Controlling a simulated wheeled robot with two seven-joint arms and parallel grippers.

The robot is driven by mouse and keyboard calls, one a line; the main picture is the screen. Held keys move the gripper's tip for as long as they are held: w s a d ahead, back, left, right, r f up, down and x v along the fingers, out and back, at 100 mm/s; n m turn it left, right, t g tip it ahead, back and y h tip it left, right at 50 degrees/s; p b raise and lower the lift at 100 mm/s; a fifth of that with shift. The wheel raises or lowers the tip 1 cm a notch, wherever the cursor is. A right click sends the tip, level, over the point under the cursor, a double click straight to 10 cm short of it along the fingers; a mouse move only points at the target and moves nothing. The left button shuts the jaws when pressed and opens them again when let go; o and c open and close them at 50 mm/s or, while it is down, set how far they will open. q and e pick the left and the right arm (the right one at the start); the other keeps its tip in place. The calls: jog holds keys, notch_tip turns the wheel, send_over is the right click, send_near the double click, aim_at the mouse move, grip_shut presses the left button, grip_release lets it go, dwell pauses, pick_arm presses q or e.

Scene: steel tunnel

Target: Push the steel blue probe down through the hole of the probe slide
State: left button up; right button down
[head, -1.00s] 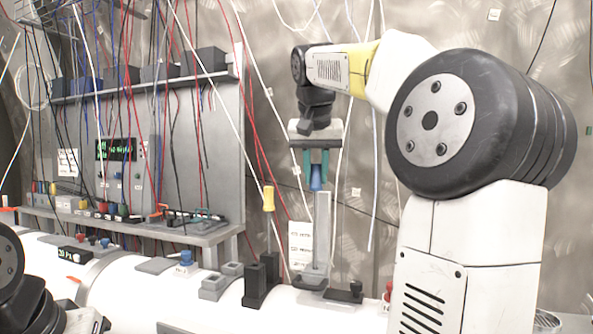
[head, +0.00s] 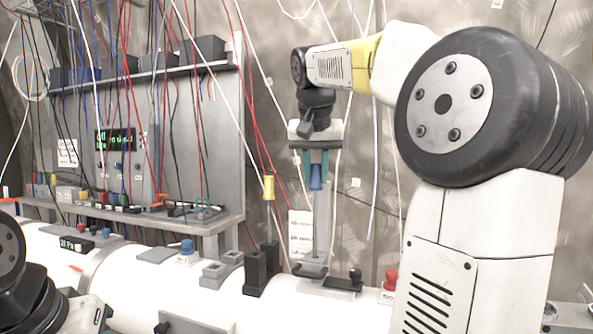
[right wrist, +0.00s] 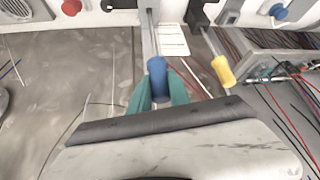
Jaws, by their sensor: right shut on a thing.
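The steel blue probe shows its blue handle (head: 316,178) in the head view, upright above the grey probe slide (head: 311,269) on the white pipe. My right gripper (head: 317,166) is shut on the handle from above with its teal fingers. In the right wrist view the blue handle (right wrist: 157,80) sits between the teal fingers (right wrist: 158,95), with a grey shaft or rail beyond it. The hole and the probe's lower end cannot be made out. My left gripper (head: 92,312) shows only partly at the lower left; its fingers are unclear.
A yellow-handled probe (head: 269,188) stands beside it in black blocks (head: 262,268). A red button (head: 390,280) is to the right. A blue knob (head: 187,247) and grey blocks are on the pipe to the left. Loose wires hang around the right arm.

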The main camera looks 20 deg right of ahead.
aim_at(315, 238)
jog(key=shift+f, duration=8.2)
jog(key=c, duration=1.1)
grip_release()
jog(key=shift+c, duration=0.2)
jog(key=shift+v, duration=3.95)
